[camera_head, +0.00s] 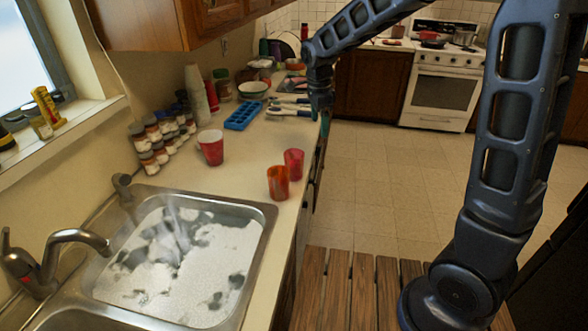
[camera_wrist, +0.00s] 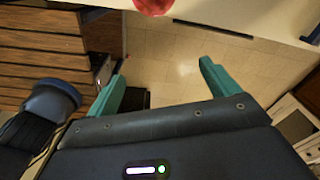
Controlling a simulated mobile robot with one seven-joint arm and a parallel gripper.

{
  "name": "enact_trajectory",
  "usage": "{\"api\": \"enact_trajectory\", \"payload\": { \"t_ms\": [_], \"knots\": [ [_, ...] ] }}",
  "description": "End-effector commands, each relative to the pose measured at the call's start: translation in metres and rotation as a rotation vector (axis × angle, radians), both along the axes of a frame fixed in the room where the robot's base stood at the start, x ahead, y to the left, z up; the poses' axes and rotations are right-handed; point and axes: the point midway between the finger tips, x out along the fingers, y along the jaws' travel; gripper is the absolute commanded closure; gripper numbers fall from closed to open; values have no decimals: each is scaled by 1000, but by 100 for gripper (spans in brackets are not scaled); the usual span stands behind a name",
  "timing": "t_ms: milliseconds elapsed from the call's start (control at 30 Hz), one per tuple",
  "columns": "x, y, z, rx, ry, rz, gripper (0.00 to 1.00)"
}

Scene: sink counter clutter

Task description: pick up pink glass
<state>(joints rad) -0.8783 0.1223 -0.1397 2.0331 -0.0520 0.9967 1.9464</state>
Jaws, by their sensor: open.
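The pink glass (camera_head: 294,163) stands upright on the counter near its front edge, in the head view. An orange glass (camera_head: 278,184) stands close beside it, nearer the sink. My gripper (camera_wrist: 163,80) is open and empty, its two teal fingers spread apart over the floor in the wrist view. In the head view my gripper hangs by the counter edge, beyond the pink glass and apart from it. A red rounded object (camera_wrist: 153,5) is cut off at the wrist view's top edge; I cannot tell which one it is.
A red cup (camera_head: 211,147), a blue ice tray (camera_head: 243,116) and several jars (camera_head: 150,150) stand farther back on the counter. The sink (camera_head: 262,232) lies at the near left. Counter space right behind the pink glass is clear.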

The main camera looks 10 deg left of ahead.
Motion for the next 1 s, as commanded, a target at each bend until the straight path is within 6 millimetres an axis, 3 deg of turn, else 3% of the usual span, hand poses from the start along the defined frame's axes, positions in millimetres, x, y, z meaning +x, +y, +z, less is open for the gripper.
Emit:
{"api": "enact_trajectory", "payload": {
  "t_ms": [33, 133, 333, 733, 1000],
  "knots": [
    [-3, 20, -11, -15, 4, -30, 13],
    [-9, 49, -26, -36, 2, -101, 13],
    [-18, 80, -44, -59, -5, -182, 13],
    [-18, 78, -91, -65, -4, -198, 13],
    [-18, 77, -108, -63, -5, -197, 13]
  ]
}}
